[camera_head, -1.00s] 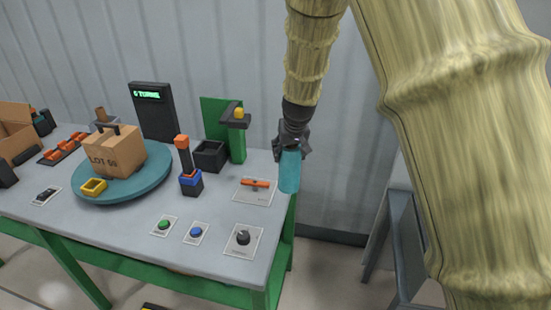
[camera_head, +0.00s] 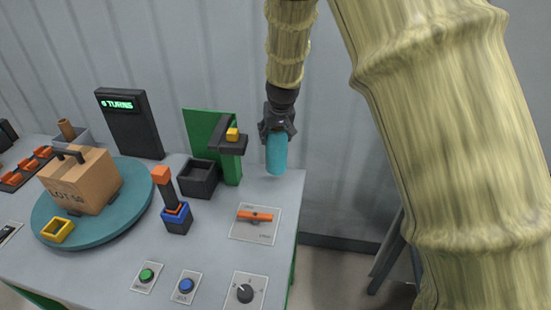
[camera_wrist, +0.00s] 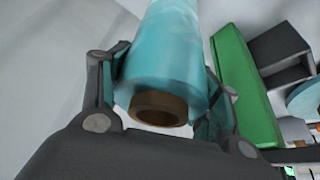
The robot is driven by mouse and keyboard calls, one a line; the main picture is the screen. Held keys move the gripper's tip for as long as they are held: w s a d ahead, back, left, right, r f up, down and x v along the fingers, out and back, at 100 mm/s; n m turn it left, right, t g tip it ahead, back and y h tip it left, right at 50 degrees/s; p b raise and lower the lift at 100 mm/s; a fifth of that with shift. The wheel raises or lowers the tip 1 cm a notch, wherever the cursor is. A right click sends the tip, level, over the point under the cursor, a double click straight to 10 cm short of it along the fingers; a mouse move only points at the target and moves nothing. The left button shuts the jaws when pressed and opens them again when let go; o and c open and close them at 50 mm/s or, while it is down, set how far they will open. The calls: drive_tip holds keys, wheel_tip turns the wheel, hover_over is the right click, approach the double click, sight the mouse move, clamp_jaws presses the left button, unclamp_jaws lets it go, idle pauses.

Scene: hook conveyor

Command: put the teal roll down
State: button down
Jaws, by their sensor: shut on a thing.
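The teal roll (camera_head: 277,155) hangs upright below my gripper (camera_head: 277,136) in the head view. It appears over the back right corner of the grey table (camera_head: 215,255); I cannot tell its height above the top. In the wrist view the roll (camera_wrist: 168,60) is between the two fingers of my gripper (camera_wrist: 165,85), and its brown core shows at the near end. My gripper is shut on the roll.
Left of the roll stand a green post with a black arm (camera_head: 232,150) and a black open box (camera_head: 198,178). An orange lever (camera_head: 255,215) lies in front. A teal turntable (camera_head: 130,205) carries a carton (camera_head: 82,182). The table's right edge is near.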

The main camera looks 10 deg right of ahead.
sight(281, 134)
drive_tip(key=f, duration=0.1)
drive_tip(key=f+p, duration=0.1)
drive_tip(key=f, duration=0.2)
drive_tip(key=shift+s+d+f, duration=0.1)
drive_tip(key=shift+d+f, duration=0.2)
drive_tip(key=shift+d, duration=0.1)
drive_tip(key=shift+f+p, duration=0.55)
drive_tip(key=shift+f, duration=0.9)
drive_tip(key=shift+c, duration=1.8)
unclamp_jaws()
drive_tip(key=shift+f, duration=0.15)
drive_tip(key=shift+r, duration=0.25)
drive_tip(key=shift+b+v, duration=1.55)
drive_tip(key=shift+v, duration=4.3)
